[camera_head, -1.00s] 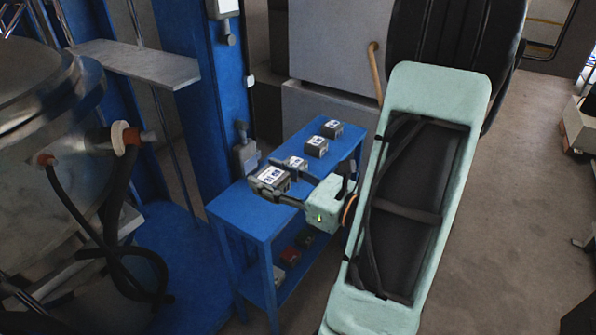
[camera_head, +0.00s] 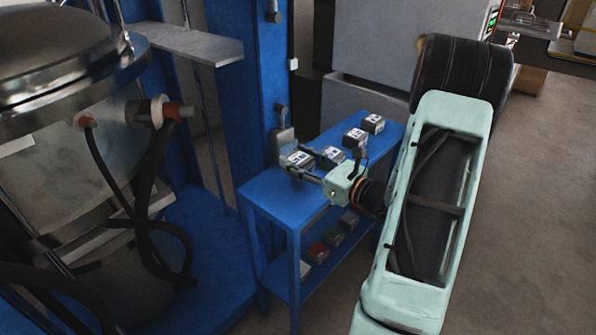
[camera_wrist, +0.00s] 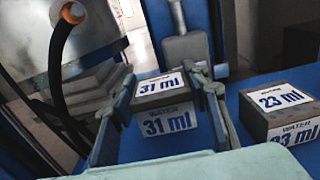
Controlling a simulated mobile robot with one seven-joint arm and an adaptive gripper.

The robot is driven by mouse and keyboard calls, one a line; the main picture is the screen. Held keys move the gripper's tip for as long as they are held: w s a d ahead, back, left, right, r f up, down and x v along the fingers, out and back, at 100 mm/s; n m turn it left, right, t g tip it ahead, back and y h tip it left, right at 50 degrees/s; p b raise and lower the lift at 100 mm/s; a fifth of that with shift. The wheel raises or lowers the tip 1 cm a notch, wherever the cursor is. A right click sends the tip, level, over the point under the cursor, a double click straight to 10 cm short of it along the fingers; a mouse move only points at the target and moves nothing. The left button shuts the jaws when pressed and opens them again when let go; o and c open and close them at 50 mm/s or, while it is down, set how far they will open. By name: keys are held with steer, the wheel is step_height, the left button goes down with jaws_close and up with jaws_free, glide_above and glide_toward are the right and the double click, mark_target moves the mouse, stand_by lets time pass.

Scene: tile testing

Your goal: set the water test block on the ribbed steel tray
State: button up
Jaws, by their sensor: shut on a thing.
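My gripper (camera_head: 306,168) is shut on a grey block (camera_wrist: 164,106) with white labels reading "WATER 31 ml". In the head view this block (camera_head: 297,160) is near the back left edge of the blue table. It looks upright and slightly above the tabletop, though the gap is hard to judge. In the wrist view the two fingers press its left and right sides. A second water block (camera_wrist: 281,110), labelled 23 ml, stands apart to its right. I cannot pick out the ribbed steel tray with certainty.
Several labelled blocks line the blue table (camera_head: 262,193), including one in the middle (camera_head: 355,136) and one at the far end (camera_head: 373,123). A blue column (camera_head: 243,80) stands close behind the table. A metal vessel (camera_head: 60,120) with hoses is at left. Open floor (camera_head: 545,200) lies right.

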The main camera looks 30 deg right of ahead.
steer(key=shift+w+f+b, duration=0.2)
steer(key=shift+f+b, duration=0.25)
steer(key=shift+f, duration=1.25)
steer(key=shift+f, duration=0.2)
steer(key=o, duration=1.5)
steer(key=shift+r, duration=0.1)
